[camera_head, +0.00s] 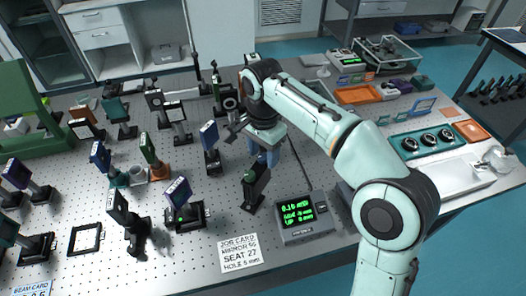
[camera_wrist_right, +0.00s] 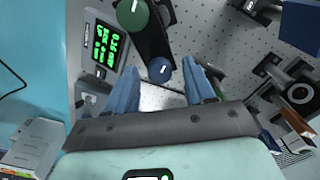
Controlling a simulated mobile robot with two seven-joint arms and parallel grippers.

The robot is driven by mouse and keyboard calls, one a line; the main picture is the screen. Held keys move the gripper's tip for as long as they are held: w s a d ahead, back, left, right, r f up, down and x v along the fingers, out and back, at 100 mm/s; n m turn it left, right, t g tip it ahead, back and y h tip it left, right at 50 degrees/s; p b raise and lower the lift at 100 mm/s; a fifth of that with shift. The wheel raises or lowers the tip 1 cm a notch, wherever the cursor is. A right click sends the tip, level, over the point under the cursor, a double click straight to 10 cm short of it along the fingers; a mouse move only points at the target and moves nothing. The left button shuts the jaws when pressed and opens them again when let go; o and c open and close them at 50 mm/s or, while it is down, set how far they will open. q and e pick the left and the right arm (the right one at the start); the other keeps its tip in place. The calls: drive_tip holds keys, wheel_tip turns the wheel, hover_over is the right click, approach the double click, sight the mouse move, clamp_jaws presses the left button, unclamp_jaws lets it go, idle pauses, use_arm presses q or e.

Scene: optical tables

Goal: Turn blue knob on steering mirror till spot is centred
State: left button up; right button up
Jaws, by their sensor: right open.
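The steering mirror mount (camera_wrist_right: 150,35) is dark, with a green knob (camera_wrist_right: 132,14) and a blue knob (camera_wrist_right: 160,69) in the right wrist view. My right gripper (camera_wrist_right: 160,65) is open, its two blue fingers on either side of the blue knob. I cannot tell whether they touch it. In the head view the right gripper (camera_head: 264,158) points down over the mount (camera_head: 255,186), hiding part of it. A grey readout box (camera_head: 303,220) beside the mount shows green text, too small to read surely. I cannot make out the spot. My left gripper is not in view.
A job card (camera_head: 240,254) lies in front of the mount on the perforated table. Several other mounted optics stand to the left, including a blue-faced one (camera_head: 210,137) close by. Trays and a teal panel with dials (camera_head: 422,142) lie to the right, beyond my arm.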

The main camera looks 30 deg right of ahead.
clamp_jaws()
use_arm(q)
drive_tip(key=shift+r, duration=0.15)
use_arm(e)
drive_tip(key=n+p, duration=0.2)
drive_tip(key=n, duration=0.1)
drive_tip(key=shift+r, duration=0.15)
drive_tip(key=n+p, duration=0.2)
drive_tip(key=n, duration=0.2)
drive_tip(key=n+p, duration=0.1)
drive_tip(key=n, duration=0.2)
drive_tip(key=shift+n, duration=0.3)
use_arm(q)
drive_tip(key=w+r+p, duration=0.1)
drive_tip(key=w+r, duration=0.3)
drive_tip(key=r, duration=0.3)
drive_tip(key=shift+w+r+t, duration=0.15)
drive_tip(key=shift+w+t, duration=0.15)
use_arm(e)
drive_tip(key=shift+n, duration=1.8)
